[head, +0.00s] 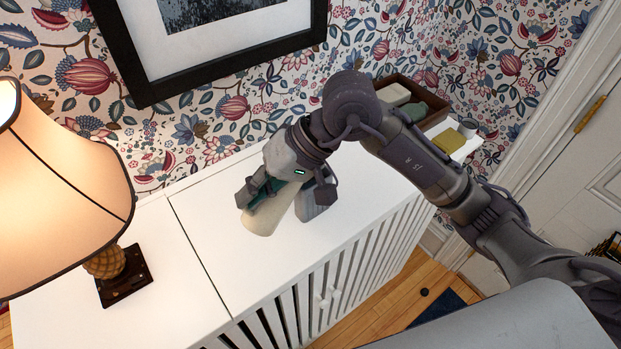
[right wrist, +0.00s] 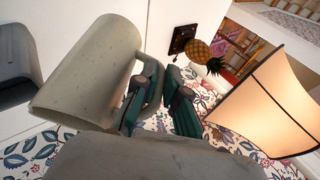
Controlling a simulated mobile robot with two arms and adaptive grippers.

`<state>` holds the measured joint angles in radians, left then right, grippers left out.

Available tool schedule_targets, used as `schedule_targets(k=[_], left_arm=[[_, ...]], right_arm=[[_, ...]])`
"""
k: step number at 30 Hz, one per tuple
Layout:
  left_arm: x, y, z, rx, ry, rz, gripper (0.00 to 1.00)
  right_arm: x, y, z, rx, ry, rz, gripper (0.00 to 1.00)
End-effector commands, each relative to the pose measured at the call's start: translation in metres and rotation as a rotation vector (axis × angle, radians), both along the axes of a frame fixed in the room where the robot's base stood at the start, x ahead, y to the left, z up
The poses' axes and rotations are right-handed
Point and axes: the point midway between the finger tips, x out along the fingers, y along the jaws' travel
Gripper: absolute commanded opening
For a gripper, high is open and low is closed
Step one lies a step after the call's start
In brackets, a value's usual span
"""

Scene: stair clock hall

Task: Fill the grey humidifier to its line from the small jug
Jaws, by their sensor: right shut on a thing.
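My right gripper (head: 283,196) is over the white cabinet and is shut on the small cream jug (head: 263,218). In the right wrist view the jug (right wrist: 88,72) is large, and its handle (right wrist: 153,88) is between the fingers. The jug looks tilted; whether it touches the cabinet top I cannot tell. The grey humidifier (head: 316,199) stands on the cabinet just right of the jug, partly hidden by the gripper. A dark grey body at the left edge of the right wrist view (right wrist: 14,76) looks like it. Its line and the water level are not visible. My left gripper is out of view.
A lit lamp (head: 62,190) stands on the cabinet (head: 185,290) at the left. A brown tray (head: 432,106) and a yellow block (head: 447,140) are at the far right end. A framed picture (head: 135,60) hangs behind. The cabinet top between lamp and jug is clear.

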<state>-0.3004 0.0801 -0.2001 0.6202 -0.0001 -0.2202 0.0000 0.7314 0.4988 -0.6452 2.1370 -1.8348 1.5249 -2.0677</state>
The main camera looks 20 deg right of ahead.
Motion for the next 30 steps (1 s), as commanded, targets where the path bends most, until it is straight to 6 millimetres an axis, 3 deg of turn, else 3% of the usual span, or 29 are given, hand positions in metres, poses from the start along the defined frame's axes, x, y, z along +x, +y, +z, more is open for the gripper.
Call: schedule_targets(k=[30], left_arm=[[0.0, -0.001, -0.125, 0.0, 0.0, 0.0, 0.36]], right_arm=[[-0.027, 0.057, -0.083, -0.623, -0.331, 0.004, 0.0]])
